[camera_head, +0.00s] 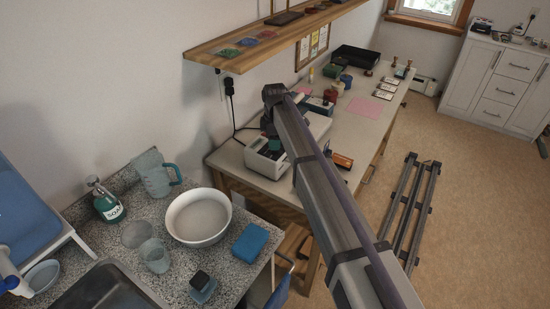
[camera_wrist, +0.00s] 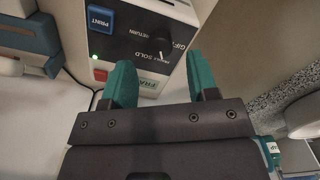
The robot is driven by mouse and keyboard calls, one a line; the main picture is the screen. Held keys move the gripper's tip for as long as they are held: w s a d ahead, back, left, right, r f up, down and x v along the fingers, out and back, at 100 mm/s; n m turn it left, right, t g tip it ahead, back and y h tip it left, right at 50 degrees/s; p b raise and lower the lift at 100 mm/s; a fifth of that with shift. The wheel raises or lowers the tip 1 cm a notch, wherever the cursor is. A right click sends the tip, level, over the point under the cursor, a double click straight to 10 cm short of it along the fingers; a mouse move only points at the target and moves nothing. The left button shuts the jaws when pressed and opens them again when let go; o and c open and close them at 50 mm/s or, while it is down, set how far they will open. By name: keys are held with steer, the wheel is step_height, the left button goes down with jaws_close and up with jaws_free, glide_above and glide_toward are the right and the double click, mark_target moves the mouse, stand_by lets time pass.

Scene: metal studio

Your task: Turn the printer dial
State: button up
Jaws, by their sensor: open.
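The printer (camera_head: 263,163) is a pale box on the near end of the workbench, partly hidden by my arm in the head view. In the wrist view its dark front panel (camera_wrist: 128,32) carries a dial (camera_wrist: 160,48) with the words "RETURN", "GIFT" and "SOLD" around it. A blue "PRINT" button (camera_wrist: 101,18) sits to the left of the dial. My gripper (camera_wrist: 161,68) has two teal fingers, spread apart and empty, with the dial visible between and beyond their tips. I cannot tell how close the fingertips are to the panel. In the head view my gripper (camera_head: 268,130) is over the printer.
A green light (camera_wrist: 95,57) and a red button (camera_wrist: 100,75) are on the panel's left side. The shelf (camera_head: 270,37) hangs above the bench (camera_head: 340,140). A white bowl (camera_head: 199,217) and a blue sponge (camera_head: 250,243) are on the granite counter nearby.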

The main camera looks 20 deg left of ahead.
step_height(320, 180, down, 4)
steer(key=shift+b, duration=1.1)
steer(key=shift+r, duration=0.1)
steer(key=shift+r, duration=0.1)
steer(key=shift+c, duration=0.5)
steer(key=c, duration=0.8)
